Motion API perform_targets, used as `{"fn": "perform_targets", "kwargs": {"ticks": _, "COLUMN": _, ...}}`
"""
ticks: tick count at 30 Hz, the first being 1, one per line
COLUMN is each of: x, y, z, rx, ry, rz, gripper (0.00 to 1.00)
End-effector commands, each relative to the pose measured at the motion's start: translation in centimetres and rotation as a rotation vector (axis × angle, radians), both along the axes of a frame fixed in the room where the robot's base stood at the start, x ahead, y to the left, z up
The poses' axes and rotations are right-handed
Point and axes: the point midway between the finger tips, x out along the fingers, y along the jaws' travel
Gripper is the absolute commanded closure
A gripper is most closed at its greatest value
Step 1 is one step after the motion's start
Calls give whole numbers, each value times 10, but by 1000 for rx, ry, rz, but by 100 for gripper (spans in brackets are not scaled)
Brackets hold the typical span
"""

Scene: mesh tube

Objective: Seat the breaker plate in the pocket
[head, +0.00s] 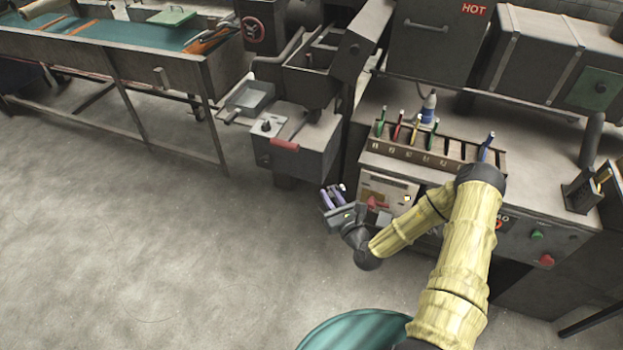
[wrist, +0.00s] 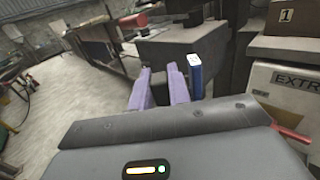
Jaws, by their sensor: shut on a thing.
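My gripper (head: 334,196) is low in front of the bench in the head view, its two purple fingers pointing up and left. In the wrist view the fingers of my gripper (wrist: 160,92) stand a little apart and a blue piece with a pale marked top (wrist: 195,75) shows close against the right finger. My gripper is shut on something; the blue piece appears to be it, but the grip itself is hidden. I cannot tell the breaker plate's shape or make out the pocket for certain.
A slotted rack (head: 408,152) with several coloured upright pieces stands on the bench. A grey machine with a red bar (head: 285,144) is behind and left of my gripper. A bottle (head: 428,108) stands behind the rack. The floor (head: 150,240) at left is clear.

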Motion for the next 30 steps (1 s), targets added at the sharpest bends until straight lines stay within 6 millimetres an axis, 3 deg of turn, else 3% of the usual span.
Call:
{"fn": "perform_targets", "kwargs": {"ticks": 15, "x": -59, "y": -67, "z": -57, "rx": -7, "ry": 18, "rz": -353, "gripper": 100}}
{"fn": "perform_targets", "kwargs": {"ticks": 30, "x": -67, "y": -72, "z": -64, "rx": -13, "ry": 20, "rz": -394, "gripper": 100}}
